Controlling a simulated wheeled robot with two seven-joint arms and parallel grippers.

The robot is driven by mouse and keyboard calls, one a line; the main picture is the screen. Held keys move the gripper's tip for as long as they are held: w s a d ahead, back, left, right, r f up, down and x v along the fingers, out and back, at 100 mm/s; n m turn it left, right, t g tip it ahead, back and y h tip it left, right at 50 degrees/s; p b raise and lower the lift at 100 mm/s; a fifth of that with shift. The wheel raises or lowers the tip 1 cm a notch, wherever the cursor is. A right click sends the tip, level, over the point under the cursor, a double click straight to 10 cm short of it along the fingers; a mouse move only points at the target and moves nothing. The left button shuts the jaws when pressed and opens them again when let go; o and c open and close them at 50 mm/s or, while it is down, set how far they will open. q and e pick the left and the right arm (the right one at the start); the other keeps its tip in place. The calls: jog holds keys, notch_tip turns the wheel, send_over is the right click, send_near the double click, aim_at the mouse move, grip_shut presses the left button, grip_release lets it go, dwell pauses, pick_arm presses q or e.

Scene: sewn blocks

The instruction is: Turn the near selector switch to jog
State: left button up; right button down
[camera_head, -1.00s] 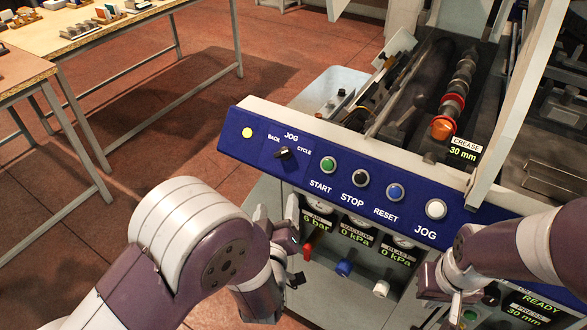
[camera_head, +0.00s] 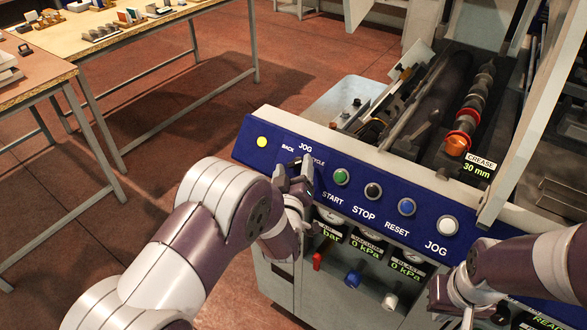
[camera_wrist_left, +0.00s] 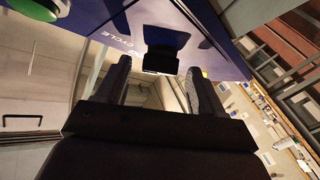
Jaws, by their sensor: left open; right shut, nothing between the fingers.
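The near selector switch is a dark knob (camera_wrist_left: 163,48) on the blue control panel (camera_head: 262,160), marked BACK, JOG and CYCLE. In the head view my left gripper (camera_head: 293,172) stands in front of the switch and mostly hides it, so its pointing direction cannot be read. In the left wrist view my left gripper (camera_wrist_left: 158,72) is open, with the knob just ahead of the fingertips and between them. No contact is visible. My right gripper (camera_head: 450,298) is shut and empty, low at the right below the JOG button (camera_head: 448,224).
A yellow lamp (camera_head: 262,142) is left of the switch. The green START (camera_head: 341,177), black STOP (camera_head: 373,191) and blue RESET (camera_head: 406,206) buttons lie to its right. Red, blue and white regulator knobs sit below the panel. Tables stand at the upper left.

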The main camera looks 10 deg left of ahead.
pick_arm(q)
jog(key=shift+c, duration=0.3)
jog(key=c, duration=1)
